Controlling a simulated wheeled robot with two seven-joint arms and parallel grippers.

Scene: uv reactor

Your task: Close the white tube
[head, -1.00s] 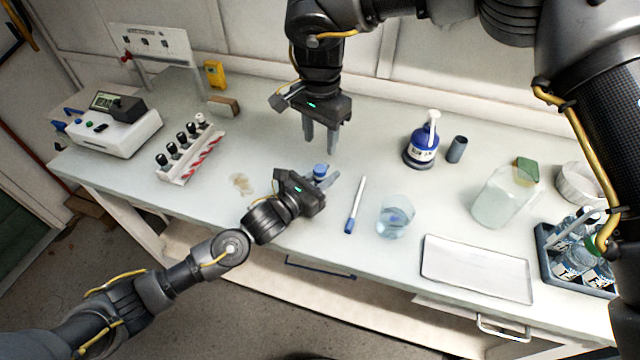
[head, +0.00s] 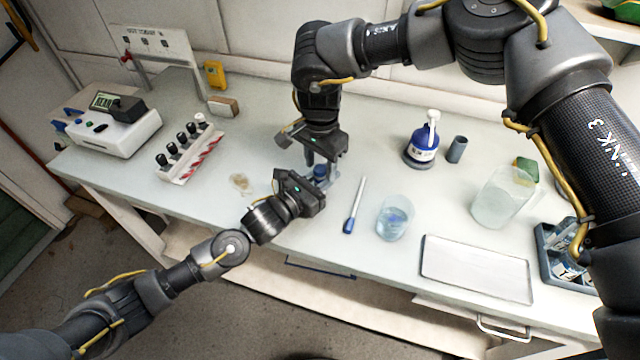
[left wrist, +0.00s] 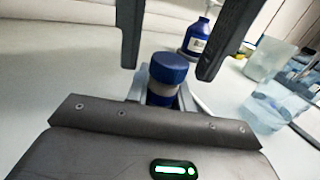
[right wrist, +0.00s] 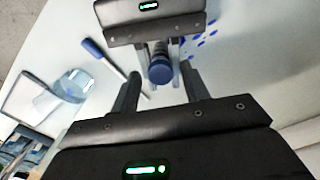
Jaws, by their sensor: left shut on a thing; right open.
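A small tube with a dark blue cap (left wrist: 168,68) and a pale grey-white band under the cap stands upright in my left gripper (left wrist: 163,88). The cap sits on top; I cannot tell whether it is tight. The cap also shows in the head view (head: 320,170) and the right wrist view (right wrist: 160,75). My left gripper (head: 328,184) is shut on the tube's body. My right gripper (right wrist: 160,88) is open and points down just above the cap. Its two fingers are spread on either side in the left wrist view, apart from the cap.
A rack (head: 188,155) with several dark-topped vials and one white-topped one stands left. A blue-tipped pen-like stick (head: 354,205), a beaker (head: 394,220) and a white tray (head: 476,270) lie right. A blue pump bottle (head: 422,147) stands behind. Blue dots show on the bench.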

